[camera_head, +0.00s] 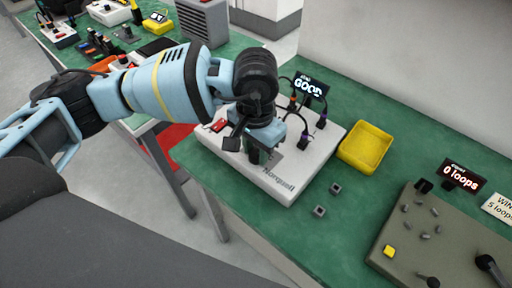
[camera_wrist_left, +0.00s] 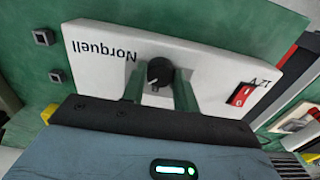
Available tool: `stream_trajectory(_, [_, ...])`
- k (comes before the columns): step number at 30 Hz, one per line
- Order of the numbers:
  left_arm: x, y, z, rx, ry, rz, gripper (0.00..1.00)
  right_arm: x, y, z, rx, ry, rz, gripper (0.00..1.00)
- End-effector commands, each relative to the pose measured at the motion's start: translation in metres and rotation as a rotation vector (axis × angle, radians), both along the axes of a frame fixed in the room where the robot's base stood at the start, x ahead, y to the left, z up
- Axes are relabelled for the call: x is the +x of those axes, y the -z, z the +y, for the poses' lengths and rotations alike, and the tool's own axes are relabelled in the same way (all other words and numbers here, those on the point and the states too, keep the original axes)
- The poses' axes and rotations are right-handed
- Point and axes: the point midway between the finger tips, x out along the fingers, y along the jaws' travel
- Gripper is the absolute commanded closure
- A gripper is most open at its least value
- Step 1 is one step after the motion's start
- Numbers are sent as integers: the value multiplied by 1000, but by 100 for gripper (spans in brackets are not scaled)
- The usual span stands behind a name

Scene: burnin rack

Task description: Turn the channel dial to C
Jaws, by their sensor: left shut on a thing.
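The channel dial (camera_wrist_left: 160,72) is a round black knob with a pale pointer mark, on the white Norquell box (camera_wrist_left: 95,45). In the left wrist view it sits between the two green fingers of my left gripper (camera_wrist_left: 160,84), which is shut on it. In the head view the box (camera_head: 290,188) stands on the green bench, with my left gripper (camera_head: 259,153) lowered onto its top. There the gripper hides the dial. I cannot read any channel letters around it. My right gripper is not in view.
A red switch (camera_head: 218,125) is on the box's left side. A lit display (camera_head: 310,87) reading GOOD and cables stand at its back. A yellow tray (camera_head: 365,147) and two small grey blocks (camera_head: 335,188) lie to the right, before a grey panel (camera_head: 420,240).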

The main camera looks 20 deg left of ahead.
Motion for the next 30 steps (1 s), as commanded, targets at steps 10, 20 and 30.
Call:
stream_trajectory(10, [1,-1,0,-1,-1,-3,49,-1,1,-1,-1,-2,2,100])
stream_trajectory(20, [1,-20,0,-1,-1,-5,49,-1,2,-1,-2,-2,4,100])
stream_trajectory(30, [1,-69,0,0,-1,-4,49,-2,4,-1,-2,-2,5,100])
